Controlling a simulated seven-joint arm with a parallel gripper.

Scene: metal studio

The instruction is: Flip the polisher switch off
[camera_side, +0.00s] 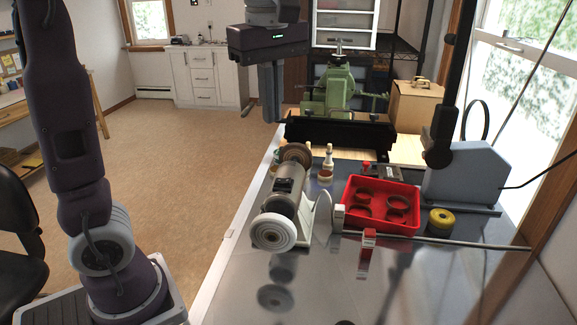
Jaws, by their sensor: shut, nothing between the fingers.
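The polisher (281,203) stands on the metal bench, a grey motor body with a white buffing wheel (273,231) at the near end and a brown wheel (296,154) at the far end. A small dark switch (284,186) sits on its body; its on or off position is too small to tell. My gripper (271,119) points down, shut and empty, above and behind the polisher, a little to its left in the picture. It touches nothing.
Small bottles (328,158) stand behind the polisher. A grey machine (467,172) and a green machine (338,88) stand farther off. The near bench surface (330,285) is clear.

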